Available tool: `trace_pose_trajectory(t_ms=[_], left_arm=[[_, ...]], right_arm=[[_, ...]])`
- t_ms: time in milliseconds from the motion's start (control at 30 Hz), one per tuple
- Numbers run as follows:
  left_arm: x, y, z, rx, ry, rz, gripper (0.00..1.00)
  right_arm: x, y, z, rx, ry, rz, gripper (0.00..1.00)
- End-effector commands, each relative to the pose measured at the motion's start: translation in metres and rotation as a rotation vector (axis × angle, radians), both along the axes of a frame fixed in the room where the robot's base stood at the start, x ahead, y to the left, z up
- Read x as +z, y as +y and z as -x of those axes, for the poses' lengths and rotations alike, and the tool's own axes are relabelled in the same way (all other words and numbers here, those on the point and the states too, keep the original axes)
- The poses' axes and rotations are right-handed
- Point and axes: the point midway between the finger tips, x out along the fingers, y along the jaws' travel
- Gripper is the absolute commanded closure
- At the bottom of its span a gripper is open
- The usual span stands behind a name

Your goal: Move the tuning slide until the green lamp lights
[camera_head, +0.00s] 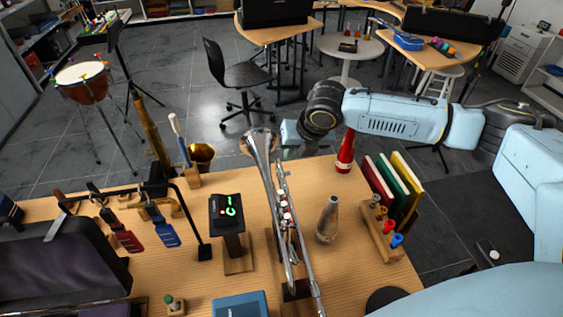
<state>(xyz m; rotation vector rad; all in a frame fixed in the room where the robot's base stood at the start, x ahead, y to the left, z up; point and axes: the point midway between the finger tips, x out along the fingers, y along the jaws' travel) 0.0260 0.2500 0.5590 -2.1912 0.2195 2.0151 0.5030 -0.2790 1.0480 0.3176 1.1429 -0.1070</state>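A silver trumpet (281,207) stands on a wooden stand in the middle of the table, its bell at the far end. Its tuning slide is too small to make out for sure. Left of it a black tuner (226,208) on a wooden post shows glowing green marks; I cannot tell whether a separate lamp is lit. My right gripper (300,150) is by the far table edge, just right of the trumpet's bell. Its fingers are small and partly hidden behind the trumpet, so their opening is unclear. My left gripper is out of view.
A red bottle (346,152) and a rack of coloured books (392,190) are farther right. Several tagged clips (165,232) hang at left, near a dark case (65,270). A blue box (240,305) lies in front.

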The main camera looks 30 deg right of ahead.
Motion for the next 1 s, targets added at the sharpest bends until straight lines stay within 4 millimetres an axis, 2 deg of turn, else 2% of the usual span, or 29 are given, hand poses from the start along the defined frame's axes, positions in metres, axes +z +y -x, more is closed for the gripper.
trace_pose_trajectory(t_ms=[200, 433, 633, 967, 1000], left_arm=[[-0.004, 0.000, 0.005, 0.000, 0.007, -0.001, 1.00], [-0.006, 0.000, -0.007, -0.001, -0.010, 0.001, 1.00], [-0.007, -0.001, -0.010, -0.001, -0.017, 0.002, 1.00], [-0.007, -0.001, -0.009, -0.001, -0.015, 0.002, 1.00], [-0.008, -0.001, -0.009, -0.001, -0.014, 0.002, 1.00]], right_arm=[[-0.045, 0.004, -0.020, -0.003, 0.001, -0.001, 0.79], [-0.080, 0.008, -0.036, -0.002, 0.001, -0.002, 0.79], [-0.093, 0.009, -0.043, -0.001, 0.000, -0.001, 0.79], [-0.095, 0.008, -0.044, -0.002, -0.001, -0.001, 0.79], [-0.095, 0.008, -0.044, -0.002, -0.001, -0.001, 0.84]])
